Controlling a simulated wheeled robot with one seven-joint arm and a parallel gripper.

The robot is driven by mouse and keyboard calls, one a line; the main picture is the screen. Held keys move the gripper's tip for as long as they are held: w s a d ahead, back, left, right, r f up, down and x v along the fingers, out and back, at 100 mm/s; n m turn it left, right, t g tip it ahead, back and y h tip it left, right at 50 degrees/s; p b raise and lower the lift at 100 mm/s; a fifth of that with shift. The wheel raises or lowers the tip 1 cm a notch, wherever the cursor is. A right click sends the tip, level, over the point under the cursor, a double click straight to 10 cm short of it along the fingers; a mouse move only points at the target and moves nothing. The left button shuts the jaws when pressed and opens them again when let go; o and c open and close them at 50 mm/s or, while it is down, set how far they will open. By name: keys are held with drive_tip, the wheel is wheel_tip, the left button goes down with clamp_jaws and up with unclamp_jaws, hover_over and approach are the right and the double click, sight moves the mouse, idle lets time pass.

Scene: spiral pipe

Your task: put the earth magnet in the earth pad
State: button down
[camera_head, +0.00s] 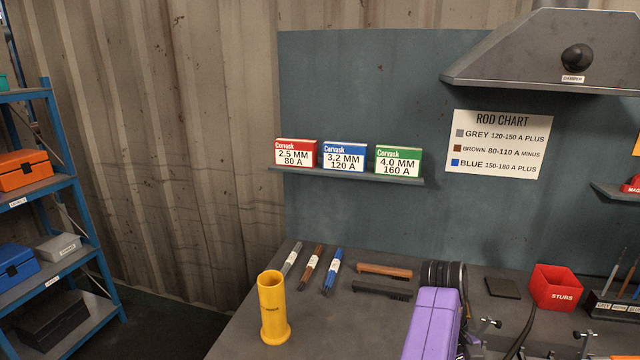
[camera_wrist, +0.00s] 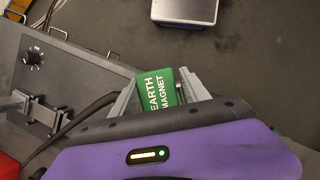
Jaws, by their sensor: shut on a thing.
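In the wrist view, the earth magnet (camera_wrist: 161,91) is a green block with white lettering reading "EARTH MAGNET". My gripper (camera_wrist: 157,92) is shut on it, with a grey finger on either side. A dark cable passes beside the magnet on the left. The lower part of the magnet is hidden behind the purple and black body of my gripper. In the head view, neither the gripper's fingers nor the magnet can be seen. I cannot make out a labelled earth pad; a dark square plate (camera_head: 502,287) lies on the bench, unmarked as far as I can see.
A hood (camera_head: 545,60) overhangs at right. In the wrist view, a grey panel with a knob (camera_wrist: 35,58) is at left.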

drive_tip(key=s+a+f+m+y, duration=0.1)
drive_tip(key=s+a+f+m, duration=0.3)
drive_tip(key=a+f, duration=0.2)
wheel_tip(320, 180, down, 10)
drive_tip(key=b, duration=1)
drive_tip(key=shift+d+r, duration=0.2)
drive_tip(key=shift+d, duration=0.1)
drive_tip(key=shift+s, duration=0.1)
